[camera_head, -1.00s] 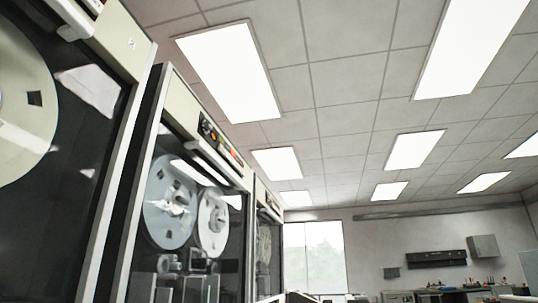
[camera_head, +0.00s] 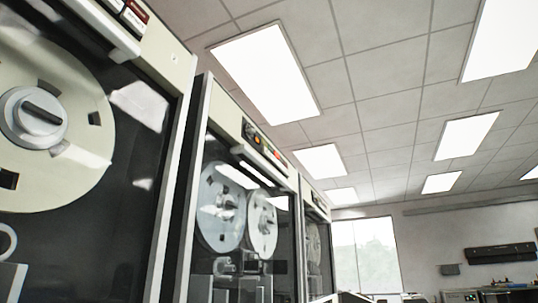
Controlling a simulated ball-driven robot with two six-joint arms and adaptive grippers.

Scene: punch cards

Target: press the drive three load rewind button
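Tall tape drives stand in a row along the left. The nearest drive (camera_head: 150,150) fills the left edge, with a large cream reel (camera_head: 75,110) behind its glass. A second drive (camera_head: 187,180) stands beyond it, with two pale reels behind glass and a strip of small coloured buttons (camera_head: 262,143) on its top panel. A third drive (camera_head: 318,205) shows narrowly farther back. A red and white label or button block (camera_head: 130,12) shows at the top of the nearest drive. I cannot read any drive numbers or button labels. Neither gripper is in view.
A bright window (camera_head: 365,255) is in the far wall. A dark wall shelf (camera_head: 500,253) hangs at the right, above low cluttered equipment (camera_head: 490,296). The floor is out of view. Lit panels cover the ceiling.

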